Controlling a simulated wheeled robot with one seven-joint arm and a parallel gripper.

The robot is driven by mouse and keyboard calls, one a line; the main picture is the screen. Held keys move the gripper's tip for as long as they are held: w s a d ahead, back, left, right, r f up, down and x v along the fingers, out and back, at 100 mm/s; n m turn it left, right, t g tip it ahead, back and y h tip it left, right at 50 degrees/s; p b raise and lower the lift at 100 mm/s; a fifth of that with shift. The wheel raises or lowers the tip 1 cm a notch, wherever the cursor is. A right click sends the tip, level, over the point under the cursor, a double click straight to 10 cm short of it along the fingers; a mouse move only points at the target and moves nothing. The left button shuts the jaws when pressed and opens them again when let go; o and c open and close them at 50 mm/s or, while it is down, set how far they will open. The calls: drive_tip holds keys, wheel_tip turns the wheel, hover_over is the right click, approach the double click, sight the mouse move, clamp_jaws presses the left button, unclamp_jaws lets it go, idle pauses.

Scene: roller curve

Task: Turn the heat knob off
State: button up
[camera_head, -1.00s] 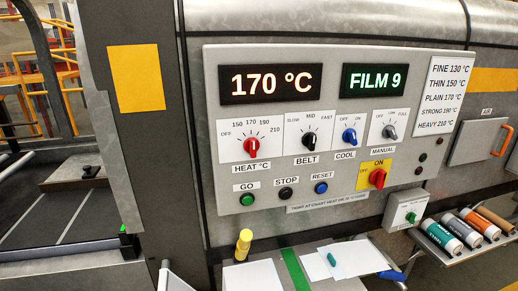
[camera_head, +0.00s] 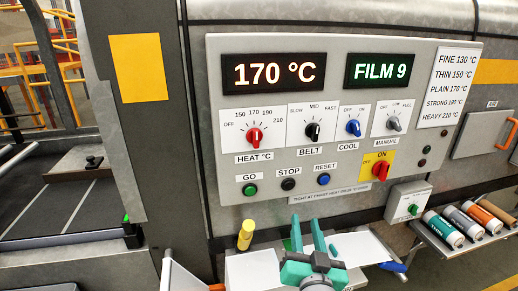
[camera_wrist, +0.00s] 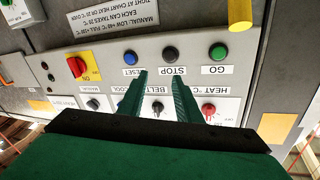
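The red heat knob (camera_head: 254,136) is on the grey control panel (camera_head: 222,160), above the HEAT °C label. Its pointer is roughly upright, near the 170 mark; OFF is at the left of its scale. The display (camera_head: 274,73) above reads 170 °C. In the wrist view the knob (camera_wrist: 208,108) shows upside down, just right of the right finger. My green gripper (camera_head: 306,222) is open and empty, below the panel's lower edge in the head view. In the wrist view its fingers (camera_wrist: 157,78) are apart, in front of the STOP and belt area.
Beside the heat knob are the belt knob (camera_head: 313,131), cool knob (camera_head: 353,127) and manual knob (camera_head: 394,123). GO (camera_head: 250,190), STOP (camera_head: 288,184) and RESET (camera_head: 323,179) buttons lie below. A yellow cylinder (camera_head: 246,234) stands on the ledge under the panel.

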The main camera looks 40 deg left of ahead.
drive_tip(key=a+r+n+g+y, duration=0.2)
drive_tip(key=a+r+n, duration=0.15)
drive_tip(key=r, duration=0.65)
drive_tip(key=n+g+y, duration=0.1)
drive_tip(key=n+y, duration=0.1)
drive_tip(key=n, duration=0.1)
approach(257, 136)
drive_tip(key=x, duration=0.8)
drive_tip(key=shift+a+r, duration=0.1)
drive_tip(key=shift+a, duration=0.05)
clamp_jaws()
